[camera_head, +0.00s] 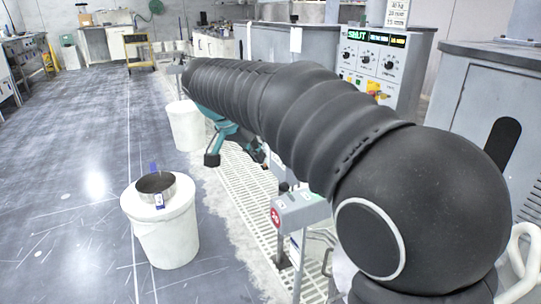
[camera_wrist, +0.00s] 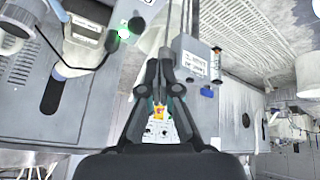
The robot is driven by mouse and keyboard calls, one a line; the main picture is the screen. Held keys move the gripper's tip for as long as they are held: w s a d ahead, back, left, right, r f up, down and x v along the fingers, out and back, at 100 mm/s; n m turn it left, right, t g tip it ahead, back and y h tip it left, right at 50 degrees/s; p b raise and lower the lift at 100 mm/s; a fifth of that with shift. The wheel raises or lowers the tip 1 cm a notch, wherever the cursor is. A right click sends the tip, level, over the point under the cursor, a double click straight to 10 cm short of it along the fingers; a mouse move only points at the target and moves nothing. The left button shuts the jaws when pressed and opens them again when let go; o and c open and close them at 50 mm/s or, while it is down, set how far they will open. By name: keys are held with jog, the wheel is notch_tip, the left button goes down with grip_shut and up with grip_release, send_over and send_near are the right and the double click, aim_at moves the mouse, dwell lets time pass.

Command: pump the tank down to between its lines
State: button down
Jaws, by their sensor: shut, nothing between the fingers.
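My gripper (camera_wrist: 165,62) is shut and empty in the wrist view, its two dark fingers together at the tips. In the head view my gripper (camera_head: 234,155) hangs below the far end of my black ribbed arm, above the floor grating. A control panel (camera_head: 372,62) with a green display reading "SHUT", several knobs and a yellow and red control stands behind my arm. The wrist view shows a yellow and red control (camera_wrist: 159,113) between the finger bases. I cannot clearly tell the tank, its lines or the pump; my arm hides part of the machinery.
A white drum (camera_head: 165,240) with a steel pan (camera_head: 157,187) stands at lower left. Another white drum (camera_head: 186,128) is behind it. A grey box (camera_head: 300,210) with a red round sign stands by the grating (camera_head: 240,185). The floor at left is clear.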

jog(key=shift+s+a+r, duration=0.25)
jog(key=shift+a, duration=0.05)
jog(key=shift+d, duration=0.1)
jog(key=w+d+f+m+g, duration=0.1)
jog(key=w+d, duration=0.1)
jog(key=d, duration=0.3)
jog(key=a+n+g+y, duration=0.1)
jog(key=n, duration=0.8)
jog(key=s+a+n+g+y, duration=0.1)
jog(key=n+y, duration=0.1)
jog(key=n, duration=0.7)
jog(key=s+a+n+y, duration=0.1)
jog(key=n+y, duration=0.1)
jog(key=n, duration=0.7)
jog(key=shift+s+a+n+g, duration=0.15)
jog(key=shift+a+n+g, duration=0.2)
jog(key=shift+n+g, duration=0.05)
jog(key=shift+f, duration=0.1)
